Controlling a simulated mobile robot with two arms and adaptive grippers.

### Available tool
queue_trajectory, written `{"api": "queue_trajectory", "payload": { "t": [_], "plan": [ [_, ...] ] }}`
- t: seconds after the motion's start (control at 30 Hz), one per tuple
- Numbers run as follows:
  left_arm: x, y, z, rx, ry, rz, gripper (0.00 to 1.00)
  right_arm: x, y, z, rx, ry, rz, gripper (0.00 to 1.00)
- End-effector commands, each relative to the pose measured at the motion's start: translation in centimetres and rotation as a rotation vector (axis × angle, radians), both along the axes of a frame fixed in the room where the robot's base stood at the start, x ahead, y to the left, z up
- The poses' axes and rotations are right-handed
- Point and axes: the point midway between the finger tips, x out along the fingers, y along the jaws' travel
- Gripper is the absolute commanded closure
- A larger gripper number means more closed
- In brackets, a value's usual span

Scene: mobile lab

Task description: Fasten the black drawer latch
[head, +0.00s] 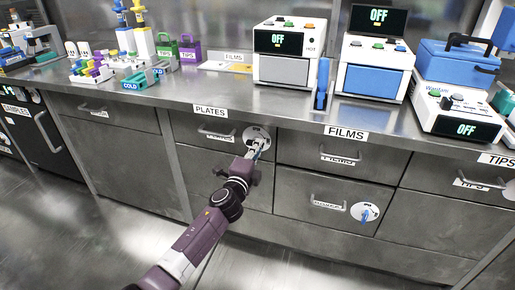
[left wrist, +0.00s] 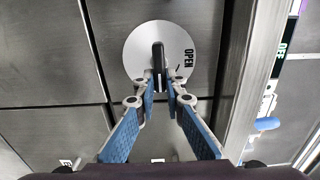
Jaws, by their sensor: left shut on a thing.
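The black drawer latch (left wrist: 157,55) is a dark handle on a round white disc (left wrist: 136,47) marked OPEN, which lies to the right of the handle in the left wrist view. In the head view the disc (head: 251,133) sits at the upper right of the drawer front (head: 190,132) under the PLATES label. My left gripper (left wrist: 160,84) is shut on the latch handle, one fingertip on each side. In the head view the left gripper (head: 258,147) covers much of the latch. The drawer looks flush with the counter front. My right gripper is not in view.
A blue latch (head: 366,212) on a white disc is on a lower drawer to the right. The metal counter (head: 215,88) above holds lab machines (head: 288,68) and tube racks. The floor (head: 258,262) in front is clear apart from my arm above it.

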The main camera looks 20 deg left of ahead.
Motion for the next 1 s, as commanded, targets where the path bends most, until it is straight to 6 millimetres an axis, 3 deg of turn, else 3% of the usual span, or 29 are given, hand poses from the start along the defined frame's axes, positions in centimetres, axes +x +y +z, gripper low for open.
{"api": "queue_trajectory", "payload": {
  "t": [0.2, 0.57, 0.77, 1.0],
  "plan": [
    [0.0, 0.0, -0.1, 0.002, 0.001, -0.001, 0.72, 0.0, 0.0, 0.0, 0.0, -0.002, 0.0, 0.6],
    [-0.5, 0.0, 0.0, 0.001, 0.0, -0.001, 0.72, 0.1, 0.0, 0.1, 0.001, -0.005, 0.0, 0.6],
    [-3.1, 0.0, -0.2, 0.002, 0.001, -0.003, 0.72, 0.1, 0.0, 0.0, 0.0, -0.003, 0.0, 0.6],
    [-7.7, 0.2, -0.1, 0.002, 0.002, -0.003, 0.72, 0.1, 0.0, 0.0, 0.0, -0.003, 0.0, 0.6]
  ]
}}
